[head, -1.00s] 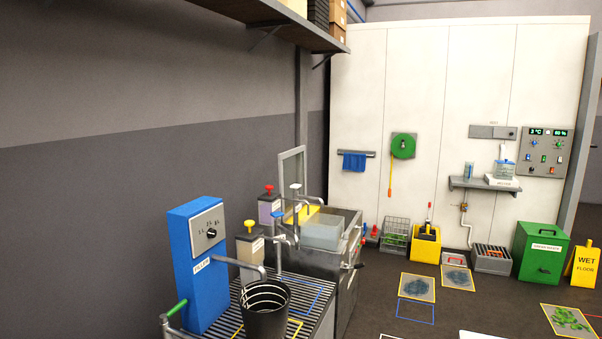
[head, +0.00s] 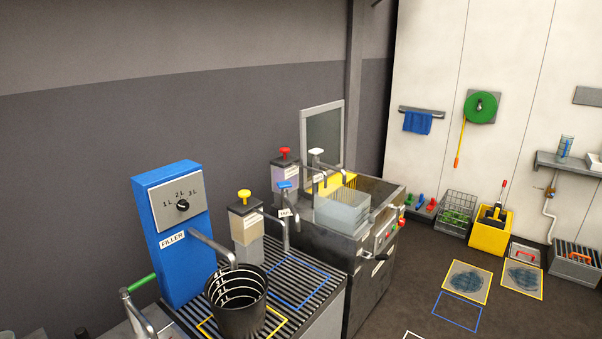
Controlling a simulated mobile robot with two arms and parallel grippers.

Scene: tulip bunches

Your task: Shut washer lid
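The steel washer (head: 366,278) stands beyond the striped drain counter, against the wall. Its front has a small control panel with red and green buttons (head: 388,234). A grey-framed panel with a dark pane (head: 322,137) stands upright at the washer's back; it looks like the lid, raised. A clear grey bin (head: 342,212) sits at the washer's top, and a yellow piece shows behind it. The panel's lower edge and hinge are hidden by taps and a dispenser. Neither of my grippers is in view.
The drain counter (head: 190,322) holds a black bucket (head: 238,312) under the blue filler (head: 172,240). Dispensers with yellow (head: 246,222) and red (head: 284,172) tops stand behind. Dark floor (head: 420,300) right of the washer is open, with floor mats (head: 467,282) farther off.

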